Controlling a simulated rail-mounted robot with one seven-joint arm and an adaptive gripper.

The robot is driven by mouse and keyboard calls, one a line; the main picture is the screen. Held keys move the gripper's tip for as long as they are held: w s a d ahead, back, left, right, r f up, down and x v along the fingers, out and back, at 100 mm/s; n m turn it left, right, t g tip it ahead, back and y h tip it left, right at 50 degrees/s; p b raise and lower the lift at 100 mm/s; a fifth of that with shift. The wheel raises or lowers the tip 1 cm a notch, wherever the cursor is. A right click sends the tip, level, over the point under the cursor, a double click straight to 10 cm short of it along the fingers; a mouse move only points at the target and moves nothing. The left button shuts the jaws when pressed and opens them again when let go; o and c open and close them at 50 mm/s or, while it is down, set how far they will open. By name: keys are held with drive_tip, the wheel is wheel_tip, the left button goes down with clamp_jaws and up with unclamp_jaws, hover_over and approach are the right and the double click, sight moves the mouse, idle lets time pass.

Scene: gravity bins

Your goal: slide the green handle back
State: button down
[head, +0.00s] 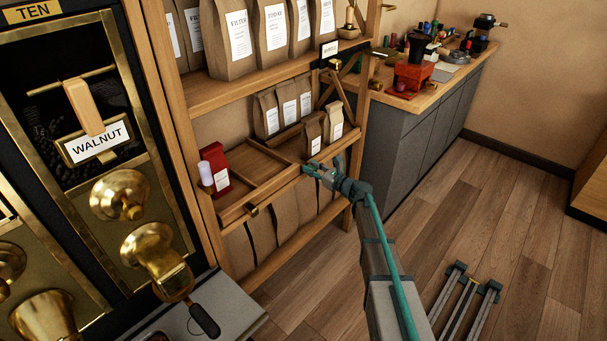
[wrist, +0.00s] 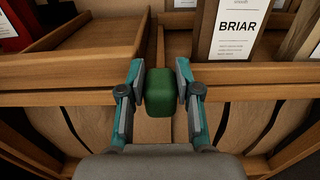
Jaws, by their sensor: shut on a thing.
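The green handle (wrist: 160,95) is a rounded upright block at the front edge of the wooden shelf, in the middle of the wrist view. My gripper (wrist: 160,78) is shut on it, one teal finger on each side. In the head view my gripper (head: 312,169) reaches the right part of the shelf's front edge from the right. There the handle is mostly hidden by the fingers, and I cannot make it out clearly. What the handle joins to behind is hidden.
A wooden divided tray (head: 265,168) lies left of my gripper. A bag marked BRIAR (wrist: 237,30) stands just behind and right of the handle. A red box (head: 215,168) stands at the shelf's left. The floor (head: 455,190) at right is mostly open.

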drive_tip(key=shift+w+a+r, duration=0.1)
drive_tip(key=shift+w+a, duration=0.05)
drive_tip(key=c, duration=0.8)
unclamp_jaws()
drive_tip(key=shift+a, duration=0.1)
drive_tip(key=v, duration=1.2)
